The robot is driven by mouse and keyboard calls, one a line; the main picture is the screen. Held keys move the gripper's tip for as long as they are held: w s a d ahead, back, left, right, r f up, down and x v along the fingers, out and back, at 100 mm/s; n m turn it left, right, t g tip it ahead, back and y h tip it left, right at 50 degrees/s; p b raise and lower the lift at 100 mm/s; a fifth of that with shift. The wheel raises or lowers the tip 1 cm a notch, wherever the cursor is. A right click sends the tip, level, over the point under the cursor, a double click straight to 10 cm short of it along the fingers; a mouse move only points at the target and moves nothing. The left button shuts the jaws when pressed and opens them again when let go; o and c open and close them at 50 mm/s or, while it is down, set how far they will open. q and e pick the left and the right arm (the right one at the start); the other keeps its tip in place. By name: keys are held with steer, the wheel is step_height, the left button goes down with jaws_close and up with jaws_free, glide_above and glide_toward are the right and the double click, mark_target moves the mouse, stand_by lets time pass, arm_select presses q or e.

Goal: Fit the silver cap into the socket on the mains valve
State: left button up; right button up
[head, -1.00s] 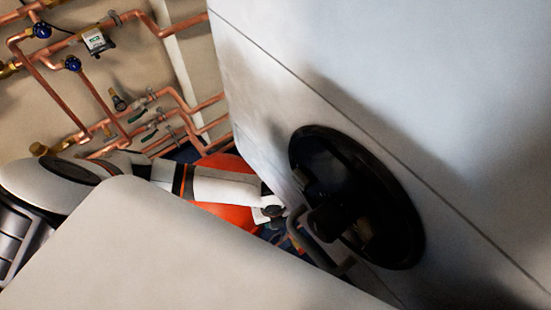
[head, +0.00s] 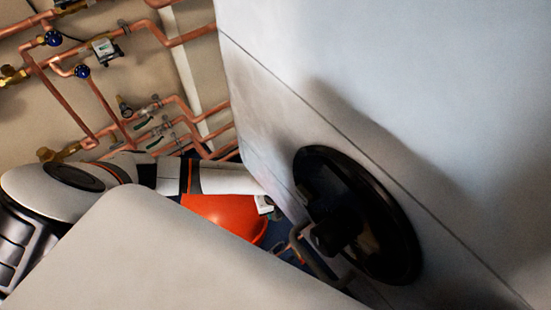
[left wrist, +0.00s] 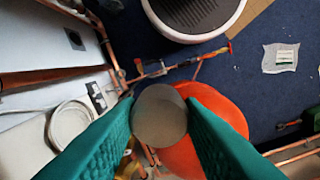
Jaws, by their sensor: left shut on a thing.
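The silver cap (left wrist: 160,116) is a dull grey-silver disc, seen face-on in the left wrist view. My left gripper (left wrist: 161,104) is shut on it, with a green ribbed finger at each side. In the head view my left arm reaches in from the left, and its gripper is hidden behind large pale surfaces. I cannot tell which fitting is the mains valve; brass fittings (head: 60,152) and blue-handled valves (head: 82,71) show on the wall pipework. No socket can be made out. My right gripper is not in view.
An orange-red rounded object (head: 226,214) lies below my left arm and also shows behind the cap in the left wrist view (left wrist: 212,125). Copper pipes (head: 176,40) run along the wall. A clear bag (left wrist: 281,58) lies on the blue floor. Pale surfaces block much of the head view.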

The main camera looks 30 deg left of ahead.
arm_select(q)
steer(key=w+a+f+n+b, duration=0.1)
steer(key=w+a+b, duration=0.3)
steer(key=w+b, duration=0.4)
steer(key=w+a+f+n+b, duration=0.2)
steer(key=w+a+b, duration=0.3)
steer(key=w+b, duration=0.3)
steer(key=shift+w+a+f, duration=0.25)
steer(key=shift+w+f, duration=0.25)
steer(key=shift+w, duration=1.8)
steer(key=shift+f+b, duration=0.15)
steer(key=shift+b, duration=0.2)
steer(key=shift+f+b, duration=0.85)
steer(key=shift+f, duration=0.4)
